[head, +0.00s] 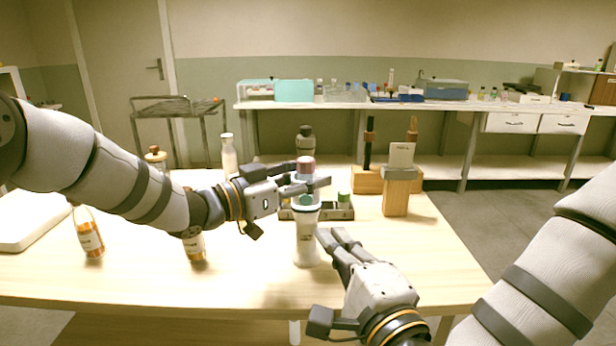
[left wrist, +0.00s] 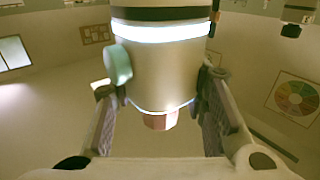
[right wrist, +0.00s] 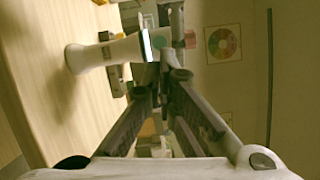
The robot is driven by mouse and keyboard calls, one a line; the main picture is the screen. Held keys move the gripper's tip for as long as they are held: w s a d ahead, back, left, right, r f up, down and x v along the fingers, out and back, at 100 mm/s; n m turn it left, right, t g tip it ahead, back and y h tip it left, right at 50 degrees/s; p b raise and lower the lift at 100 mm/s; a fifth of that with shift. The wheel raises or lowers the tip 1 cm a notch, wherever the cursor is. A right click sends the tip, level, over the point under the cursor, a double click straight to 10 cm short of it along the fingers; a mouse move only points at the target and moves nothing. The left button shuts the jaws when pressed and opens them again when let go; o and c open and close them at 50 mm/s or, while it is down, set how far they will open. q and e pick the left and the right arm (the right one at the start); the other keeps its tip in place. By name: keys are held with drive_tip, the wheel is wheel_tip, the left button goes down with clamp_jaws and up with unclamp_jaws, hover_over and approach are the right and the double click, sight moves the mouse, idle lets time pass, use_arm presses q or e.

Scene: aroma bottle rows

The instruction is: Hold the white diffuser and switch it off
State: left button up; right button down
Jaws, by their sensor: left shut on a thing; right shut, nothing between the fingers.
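The white diffuser (head: 306,245) is upright at the front middle of the table, with a pink top (head: 305,164). A round teal button (head: 306,200) on its side faces me. The left wrist view shows the diffuser's body (left wrist: 165,75) with bright glowing rings and the button (left wrist: 118,64). My left gripper (head: 308,185) is shut around its upper body. My right gripper (head: 330,235) is shut and empty, just right of the diffuser and below the button. In the right wrist view its fingertips (right wrist: 161,80) are close to the button (right wrist: 153,46). I cannot tell whether the base touches the table.
Amber bottles (head: 90,235) and (head: 195,247) stand on the left of the table (head: 250,280). A white bottle (head: 229,155), a dark bottle (head: 306,142), a small rack (head: 338,212) and a wooden block with a card (head: 397,195) stand behind. The front right is clear.

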sight(306, 221)
drive_tip(key=w+a+r+m+g+y, duration=0.1)
drive_tip(key=w+a+m+y, duration=0.2)
drive_tip(key=w+m+y, duration=0.3)
drive_tip(key=shift+w+a+r+g+y, duration=0.2)
drive_tip(key=shift+w+g+y, duration=0.3)
drive_tip(key=shift+y, duration=0.6)
drive_tip(key=shift+w, duration=0.2)
idle(0.8)
